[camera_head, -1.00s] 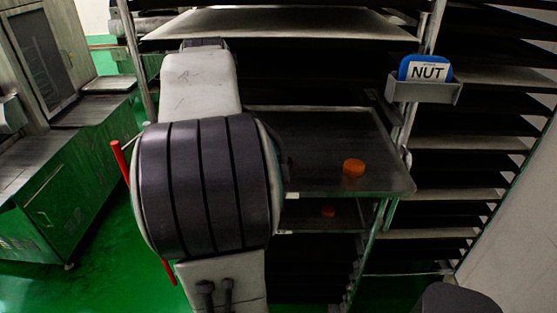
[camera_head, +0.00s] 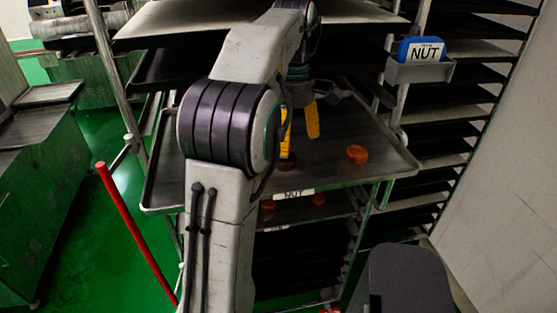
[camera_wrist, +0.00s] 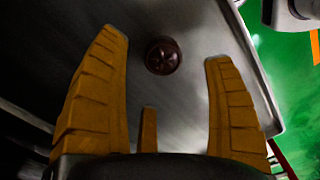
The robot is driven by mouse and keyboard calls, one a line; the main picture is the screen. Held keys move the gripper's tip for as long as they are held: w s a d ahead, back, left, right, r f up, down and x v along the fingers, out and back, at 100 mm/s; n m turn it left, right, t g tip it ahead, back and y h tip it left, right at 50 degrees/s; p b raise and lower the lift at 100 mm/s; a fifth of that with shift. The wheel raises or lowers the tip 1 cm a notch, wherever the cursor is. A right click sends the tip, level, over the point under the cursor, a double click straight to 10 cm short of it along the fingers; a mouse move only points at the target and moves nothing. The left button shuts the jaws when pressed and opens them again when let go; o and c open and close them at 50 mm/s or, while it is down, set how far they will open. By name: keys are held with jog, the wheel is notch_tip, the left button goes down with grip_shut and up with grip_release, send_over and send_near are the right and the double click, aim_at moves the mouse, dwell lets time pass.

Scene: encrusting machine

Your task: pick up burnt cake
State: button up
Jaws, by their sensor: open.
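A dark brown burnt cake (camera_wrist: 163,57) lies on a metal tray (camera_wrist: 215,35) in the wrist view. It sits between and just beyond the fingertips of my gripper (camera_wrist: 165,50), which is open and empty. In the head view, my gripper (camera_head: 300,125) is over the pulled-out tray (camera_head: 375,175), with yellow fingers pointing down. An orange cake (camera_head: 357,154) lies on the same tray to the right.
A lower tray holds orange cakes (camera_head: 318,199). A shelf of dark trays (camera_head: 455,130) stands on the right. A red bar (camera_head: 135,230) stands at left.

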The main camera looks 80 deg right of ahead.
aim_at(287, 159)
jog(key=shift+w+a+f, duration=0.1)
jog(key=shift+w+f, duration=0.1)
jog(key=shift+f, duration=0.9)
jog(key=shift+w+f, duration=0.15)
jog(key=shift+f, duration=1.8)
jog(key=shift+c, duration=0.2)
jog(key=c, duration=1.2)
